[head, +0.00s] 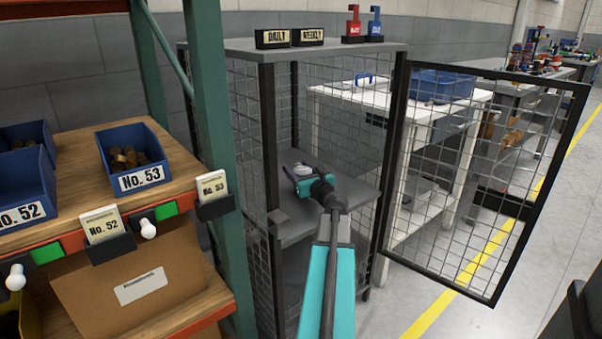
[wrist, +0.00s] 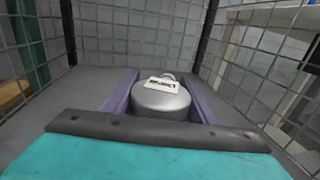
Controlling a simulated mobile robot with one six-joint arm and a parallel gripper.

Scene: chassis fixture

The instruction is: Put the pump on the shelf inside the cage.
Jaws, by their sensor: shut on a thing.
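The pump (wrist: 161,100) is a silver-grey cylinder with a white lettered tag on top. In the head view the pump (head: 300,170) shows small and partly hidden by my gripper (head: 301,180). In the wrist view the two purple fingers of my gripper (wrist: 158,97) are shut on its sides. My arm reaches through the open front of the wire-mesh cage (head: 268,120). The pump is inside, over the grey shelf (head: 352,190), low and close to its surface. I cannot tell whether its base touches the shelf.
The cage door (head: 478,180) stands swung open to the right. A green rack post (head: 212,130) and blue bins (head: 135,158) are close on the left. A white workbench (head: 400,105) stands behind the cage. The shelf around the pump looks clear.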

